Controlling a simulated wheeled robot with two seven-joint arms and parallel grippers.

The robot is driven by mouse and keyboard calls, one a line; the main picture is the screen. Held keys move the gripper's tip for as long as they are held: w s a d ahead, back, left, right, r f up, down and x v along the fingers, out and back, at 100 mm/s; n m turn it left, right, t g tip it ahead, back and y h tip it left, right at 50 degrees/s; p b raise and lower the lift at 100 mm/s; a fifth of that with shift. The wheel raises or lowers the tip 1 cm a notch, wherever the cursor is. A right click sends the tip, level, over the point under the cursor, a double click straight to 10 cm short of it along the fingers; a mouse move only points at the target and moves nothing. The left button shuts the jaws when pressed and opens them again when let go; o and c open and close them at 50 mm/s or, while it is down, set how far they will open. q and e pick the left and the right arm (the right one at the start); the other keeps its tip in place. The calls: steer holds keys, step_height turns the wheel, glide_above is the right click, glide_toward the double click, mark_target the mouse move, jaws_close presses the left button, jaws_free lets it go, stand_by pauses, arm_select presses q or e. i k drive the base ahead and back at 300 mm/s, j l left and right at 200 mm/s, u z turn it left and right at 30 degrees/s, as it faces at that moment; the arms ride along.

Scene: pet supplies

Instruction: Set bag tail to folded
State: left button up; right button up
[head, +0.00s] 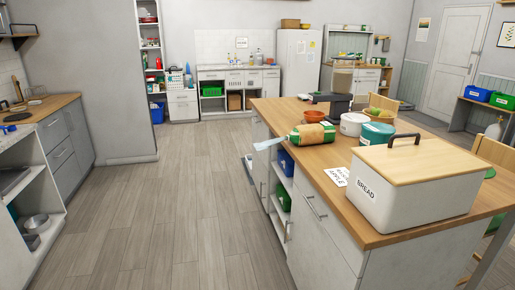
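A green, white and tan bag (312,135) lies on its side at the left edge of the wooden island top. Its pale bluish tail (268,143) sticks out to the left past the edge, spread out rather than folded against the bag. Neither of my grippers is in view.
The island top (285,108) also bears a white BREAD bin (415,205), a teal pot (377,134), a white container (352,124) and a paper sign (337,176). Wooden chairs stand on its right side. The grey floor (170,215) left of the island is clear. A counter (45,108) stands far left.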

mark_target(265, 144)
steer(key=j+z, duration=0.1)
steer(key=j, duration=0.2)
steer(key=i+j, duration=0.1)
steer(key=i, duration=1.05)
